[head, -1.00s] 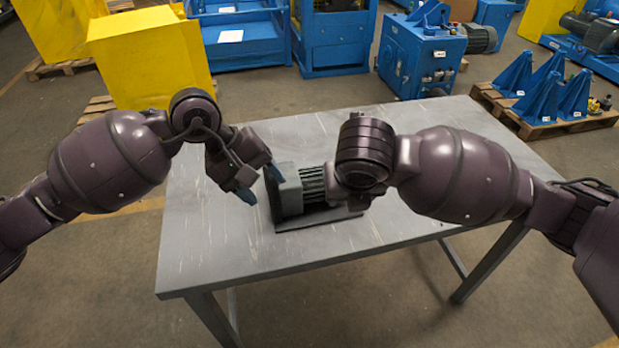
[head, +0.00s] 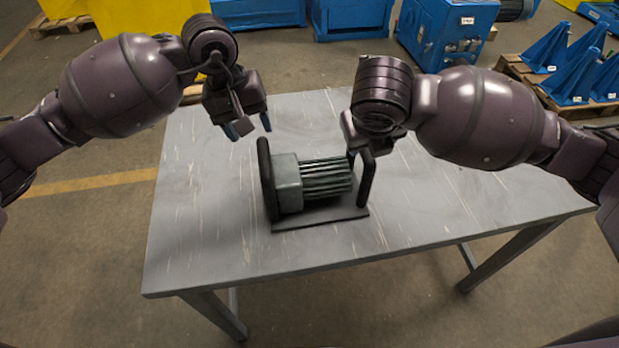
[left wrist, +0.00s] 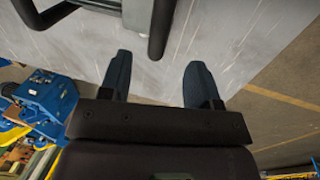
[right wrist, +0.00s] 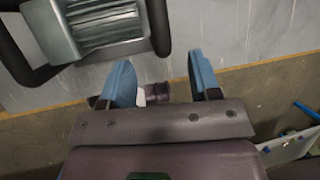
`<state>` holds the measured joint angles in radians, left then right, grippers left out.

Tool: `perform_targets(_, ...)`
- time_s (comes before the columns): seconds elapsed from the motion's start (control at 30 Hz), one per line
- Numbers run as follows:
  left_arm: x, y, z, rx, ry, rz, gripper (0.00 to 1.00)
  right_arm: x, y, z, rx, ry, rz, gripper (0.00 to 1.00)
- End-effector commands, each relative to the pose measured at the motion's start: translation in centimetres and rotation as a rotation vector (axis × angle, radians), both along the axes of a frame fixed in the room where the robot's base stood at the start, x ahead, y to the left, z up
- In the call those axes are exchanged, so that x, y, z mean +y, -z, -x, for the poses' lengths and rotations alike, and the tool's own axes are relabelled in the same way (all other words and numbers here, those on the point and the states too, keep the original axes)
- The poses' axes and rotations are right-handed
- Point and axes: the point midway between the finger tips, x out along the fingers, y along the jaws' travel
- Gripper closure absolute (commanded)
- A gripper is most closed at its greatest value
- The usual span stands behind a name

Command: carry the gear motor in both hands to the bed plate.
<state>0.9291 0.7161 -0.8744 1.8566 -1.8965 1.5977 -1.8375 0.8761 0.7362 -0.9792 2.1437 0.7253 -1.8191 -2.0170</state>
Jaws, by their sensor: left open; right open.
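The gear motor (head: 322,181) is a grey-green ribbed motor on a dark base plate, with a black upright handle at each end. It stands on the grey table (head: 210,245). My left gripper (head: 248,129) is open and empty, above and behind the left handle (head: 266,180). The left wrist view shows its blue fingers (left wrist: 157,85) apart, with the handle (left wrist: 161,28) beyond them. My right gripper is mostly hidden behind its own wrist in the head view. The right wrist view shows its fingers (right wrist: 165,80) open and empty, near the right handle (right wrist: 158,25) but apart from it.
The table top is clear around the motor. Behind the table stand blue machines (head: 445,35) and a yellow block (head: 135,15). Blue brackets (head: 575,65) sit on a pallet at the back right. The bed plate cannot be made out.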

Motion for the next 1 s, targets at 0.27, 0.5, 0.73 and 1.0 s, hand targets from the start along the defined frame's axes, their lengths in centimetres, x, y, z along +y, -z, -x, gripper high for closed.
perform_targets(0.27, -0.7, 3.6, 0.0, 0.005, 0.000, 0.002, 0.43, -0.5, 3.3, -1.3, 0.005, 0.003, 0.001, 0.43)
perform_targets(0.5, -1.4, 7.2, -0.1, 0.003, -0.001, 0.000, 0.43, -0.9, 6.7, -2.9, 0.004, 0.002, 0.000, 0.43)
perform_targets(0.73, -1.9, 9.6, -0.2, 0.002, -0.001, 0.000, 0.43, -1.2, 8.8, -3.9, 0.001, 0.000, 0.000, 0.43)
perform_targets(1.0, -2.0, 10.3, -0.3, 0.000, -0.001, 0.000, 0.43, -1.3, 9.5, -4.2, 0.001, 0.000, 0.000, 0.43)
